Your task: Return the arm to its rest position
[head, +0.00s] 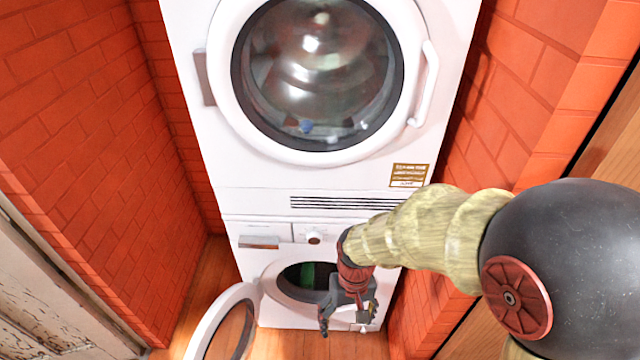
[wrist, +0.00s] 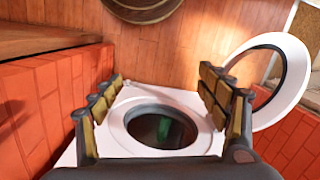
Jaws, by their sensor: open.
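My gripper (head: 345,318) hangs in front of the lower washing machine in the head view, at the end of my arm reaching in from the right. In the wrist view my gripper (wrist: 160,95) has its two fingers wide apart with nothing between them. Beyond the fingers is the round opening of the lower machine (wrist: 118,122). Something green (wrist: 178,132) lies inside the drum, and it also shows in the head view (head: 306,276). My gripper partly hides the lower machine's front in the head view.
The lower machine's round door (head: 212,322) stands open to the left. An upper machine (head: 260,175) with a shut glass door is stacked above. Brick walls (head: 95,130) close in on both sides. A round object (wrist: 143,10) lies on the wooden floor.

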